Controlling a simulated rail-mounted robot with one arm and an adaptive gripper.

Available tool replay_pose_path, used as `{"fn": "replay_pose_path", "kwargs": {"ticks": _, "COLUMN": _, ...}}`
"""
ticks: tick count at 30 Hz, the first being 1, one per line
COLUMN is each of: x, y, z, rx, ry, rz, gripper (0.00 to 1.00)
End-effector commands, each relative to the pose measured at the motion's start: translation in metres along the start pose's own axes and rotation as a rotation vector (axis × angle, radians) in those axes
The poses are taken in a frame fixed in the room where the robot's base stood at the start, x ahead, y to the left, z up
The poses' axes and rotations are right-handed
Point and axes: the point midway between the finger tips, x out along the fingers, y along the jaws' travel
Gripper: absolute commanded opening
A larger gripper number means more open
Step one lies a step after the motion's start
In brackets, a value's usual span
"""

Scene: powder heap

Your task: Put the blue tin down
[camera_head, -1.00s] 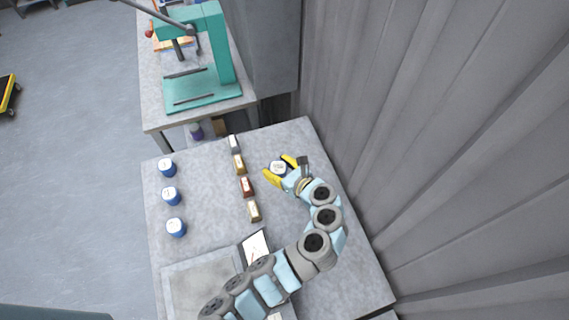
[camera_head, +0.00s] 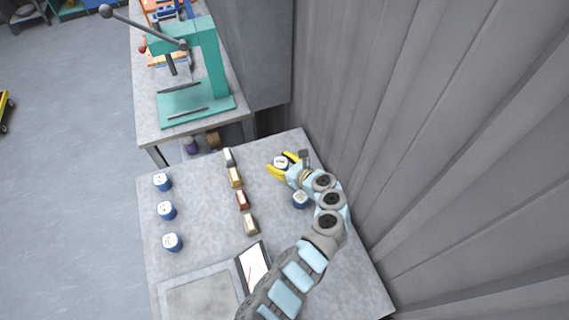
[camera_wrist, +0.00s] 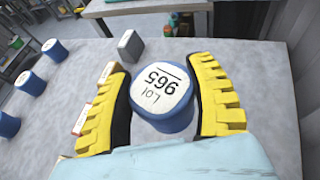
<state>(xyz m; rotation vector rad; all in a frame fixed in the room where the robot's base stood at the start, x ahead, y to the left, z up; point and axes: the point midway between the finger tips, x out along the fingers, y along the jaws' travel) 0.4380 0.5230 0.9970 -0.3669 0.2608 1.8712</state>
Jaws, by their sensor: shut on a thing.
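My gripper (camera_head: 283,168) is shut on a blue tin (camera_head: 281,161) with a white lid, at the far right part of the table. In the wrist view the tin (camera_wrist: 162,95) sits upright between the yellow fingers, its lid printed "LOT 965". I cannot tell whether its base touches the table. Three more blue tins stand in a column at the left: far (camera_head: 162,182), middle (camera_head: 167,211) and near (camera_head: 172,242).
A row of small blocks, grey (camera_head: 228,157), ochre (camera_head: 235,178), red (camera_head: 242,200) and tan (camera_head: 250,224), runs down the table's middle. A framed card (camera_head: 253,267) and a grey tray (camera_head: 200,299) lie nearer. A green press (camera_head: 205,85) stands on another table behind. A grey wall is at right.

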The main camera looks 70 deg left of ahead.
Motion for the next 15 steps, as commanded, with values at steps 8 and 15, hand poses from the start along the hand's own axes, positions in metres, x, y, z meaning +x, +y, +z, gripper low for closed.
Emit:
{"fn": "replay_pose_path", "kwargs": {"ticks": 8, "x": 0.015, "y": -0.016, "z": -0.015, "rx": 0.002, "ry": 0.002, "rz": 0.003, "gripper": 0.17}}
{"fn": "replay_pose_path", "kwargs": {"ticks": 15, "x": 0.027, "y": -0.027, "z": -0.026, "rx": 0.001, "ry": -0.001, "rz": 0.003, "gripper": 0.17}}
